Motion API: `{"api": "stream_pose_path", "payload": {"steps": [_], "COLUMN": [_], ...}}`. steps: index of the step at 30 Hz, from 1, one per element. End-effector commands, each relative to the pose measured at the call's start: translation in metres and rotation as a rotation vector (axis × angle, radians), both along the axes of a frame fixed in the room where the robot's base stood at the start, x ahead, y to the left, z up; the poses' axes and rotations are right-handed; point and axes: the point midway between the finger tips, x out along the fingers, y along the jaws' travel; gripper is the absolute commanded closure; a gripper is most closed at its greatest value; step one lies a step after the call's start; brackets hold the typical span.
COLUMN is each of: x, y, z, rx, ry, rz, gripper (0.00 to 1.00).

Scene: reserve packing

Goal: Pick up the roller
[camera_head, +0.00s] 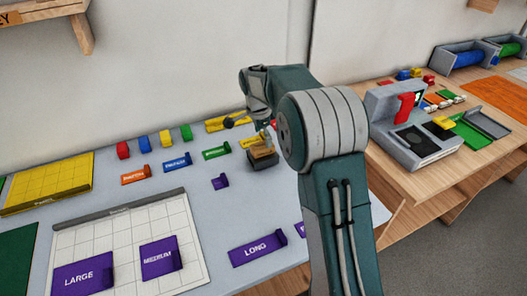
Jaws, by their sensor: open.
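I cannot tell for certain which thing is the roller. A small dark cylindrical piece (229,122) lies by a yellow holder (215,126) at the back of the grey table, left of my arm's end, and may be it. My gripper (266,127) is at the far end of my arm, over the back of the table. It is small and partly hidden by my own arm links. Nothing is seen held in it. A dark block with a tan top (262,158) stands just below it, beside a yellow labelled piece (250,142).
Coloured blocks (143,142) and labelled strips (177,163) lie left of the gripper. A white gridded board (110,235) bears purple plates, with a yellow board (48,186) behind. A grey machine (410,135) and trays with blue and green rolls (466,57) are on the wooden bench at right.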

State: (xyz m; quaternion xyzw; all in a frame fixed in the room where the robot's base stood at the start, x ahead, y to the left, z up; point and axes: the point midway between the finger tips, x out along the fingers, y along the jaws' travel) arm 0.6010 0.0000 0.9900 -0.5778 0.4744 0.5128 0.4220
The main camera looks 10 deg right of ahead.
Motion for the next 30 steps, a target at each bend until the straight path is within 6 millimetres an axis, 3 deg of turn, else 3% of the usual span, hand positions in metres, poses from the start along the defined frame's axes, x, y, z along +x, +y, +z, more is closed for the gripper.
{"api": "stream_pose_path", "payload": {"steps": [6,15,16,21,22,30], "x": [-0.001,-0.001,-0.001,0.0,0.0,0.0], "y": [0.001,0.0,-0.001,-0.001,-0.001,0.0], "z": [-0.034,-0.04,-0.04,-0.04,-0.04,-0.041], "rx": [-0.001,-0.001,-0.001,0.0,0.0,-0.001], "ry": [0.002,-0.002,-0.002,-0.002,-0.002,-0.001], "rz": [0.002,0.002,0.002,0.002,0.002,0.003], "gripper": [0.0,0.0,0.04,0.8,0.88,0.88]}}
